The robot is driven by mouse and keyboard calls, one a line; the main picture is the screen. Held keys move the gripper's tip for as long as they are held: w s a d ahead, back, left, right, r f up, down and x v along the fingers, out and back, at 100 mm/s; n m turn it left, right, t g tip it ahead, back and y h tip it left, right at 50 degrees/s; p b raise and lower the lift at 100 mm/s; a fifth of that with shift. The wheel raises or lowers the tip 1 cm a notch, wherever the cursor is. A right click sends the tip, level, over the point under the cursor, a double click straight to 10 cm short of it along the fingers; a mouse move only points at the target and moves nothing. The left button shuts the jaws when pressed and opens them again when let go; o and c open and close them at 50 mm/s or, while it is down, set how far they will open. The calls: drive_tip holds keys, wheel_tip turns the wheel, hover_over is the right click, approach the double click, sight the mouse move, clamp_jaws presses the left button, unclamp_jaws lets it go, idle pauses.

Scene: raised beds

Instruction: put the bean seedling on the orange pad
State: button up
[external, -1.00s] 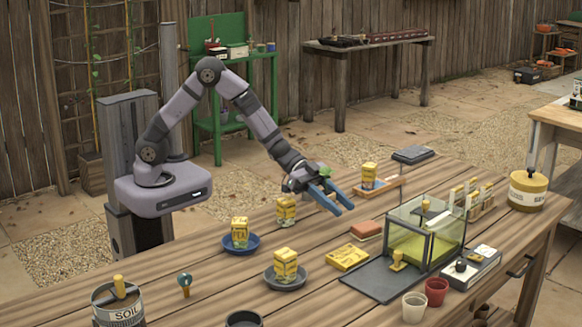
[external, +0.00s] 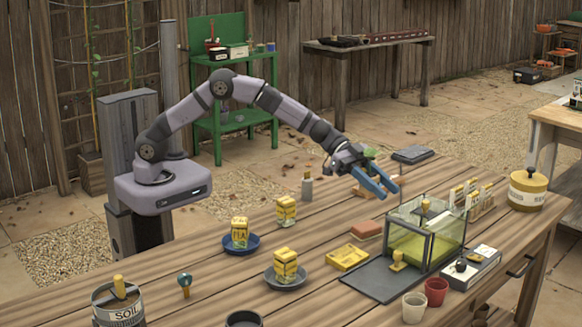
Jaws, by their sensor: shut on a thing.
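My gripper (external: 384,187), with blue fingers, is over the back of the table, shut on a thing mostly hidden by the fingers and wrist. A green leafy bit (external: 369,152) shows just above the wrist and looks like the bean seedling. A flat orange-tan piece (external: 361,192), perhaps the orange pad, shows partly below and behind the gripper. Its rest is hidden, and I cannot tell whether they touch.
A glass case (external: 425,240) stands close right of my gripper. An orange-red block (external: 366,229) lies in front. Yellow packets stand on a blue saucer (external: 241,245), a grey dish (external: 285,278) and the table. A small bottle (external: 307,187) stands left.

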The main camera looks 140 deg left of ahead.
drive_tip(key=shift+f+b, duration=0.7)
drive_tip(key=shift+f, duration=4.3)
drive_tip(key=shift+f, duration=0.2)
drive_tip(key=o, duration=1)
drive_tip(key=shift+o, duration=0.2)
drive_tip(key=shift+r, duration=0.1)
drive_tip(key=shift+r, duration=0.15)
drive_tip(key=v, duration=1.2)
drive_tip(key=shift+b, duration=0.45)
